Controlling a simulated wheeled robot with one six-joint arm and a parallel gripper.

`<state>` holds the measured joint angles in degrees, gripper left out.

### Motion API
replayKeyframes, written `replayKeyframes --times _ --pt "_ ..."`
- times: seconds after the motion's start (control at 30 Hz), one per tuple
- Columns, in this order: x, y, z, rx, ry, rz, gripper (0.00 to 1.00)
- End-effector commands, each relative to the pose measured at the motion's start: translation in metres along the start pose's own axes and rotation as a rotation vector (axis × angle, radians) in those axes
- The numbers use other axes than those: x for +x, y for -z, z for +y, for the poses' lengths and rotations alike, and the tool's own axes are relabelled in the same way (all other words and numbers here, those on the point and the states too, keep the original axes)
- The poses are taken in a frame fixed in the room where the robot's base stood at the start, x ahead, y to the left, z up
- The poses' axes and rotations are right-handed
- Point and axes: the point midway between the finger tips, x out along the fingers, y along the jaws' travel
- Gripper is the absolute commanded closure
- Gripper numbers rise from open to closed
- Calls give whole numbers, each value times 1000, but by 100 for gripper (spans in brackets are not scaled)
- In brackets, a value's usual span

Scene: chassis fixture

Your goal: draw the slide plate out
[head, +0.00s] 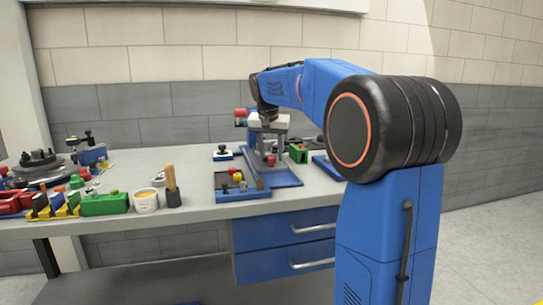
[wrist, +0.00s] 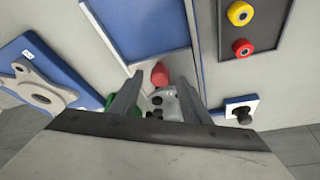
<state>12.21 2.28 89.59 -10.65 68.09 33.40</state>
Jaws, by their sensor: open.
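A fixture with grey uprights stands on a blue base plate (head: 287,180) on the bench; a red knob (head: 271,160) shows low on it. My gripper (head: 268,130) points down over this fixture; its fingertips are hard to make out in the head view. In the wrist view my gripper (wrist: 158,98) is open, with two grey fingers apart. A red knob (wrist: 160,75) and a grey part with black holes (wrist: 166,104) show in the gap, with no visible grip on either. A blue plate (wrist: 150,25) lies beyond them. I cannot tell which part is the slide plate.
A board with yellow and red knobs (wrist: 240,38) lies beside the fixture, with a small black-knobbed block (wrist: 240,110) nearby. A blue plate with a grey flange (wrist: 22,52) is on the other side. A green block (head: 298,153) stands close.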

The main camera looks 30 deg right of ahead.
Motion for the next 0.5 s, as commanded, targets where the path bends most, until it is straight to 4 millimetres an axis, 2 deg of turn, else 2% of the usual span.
replayKeyframes --times 0.17,0.43,0.47,0.5 --pt "10 0 0 0 0 0 57" --pt "11 0 0 0 0 0 57" --pt "11 0 0 0 0 0 60" --pt "11 0 0 0 0 0 69"
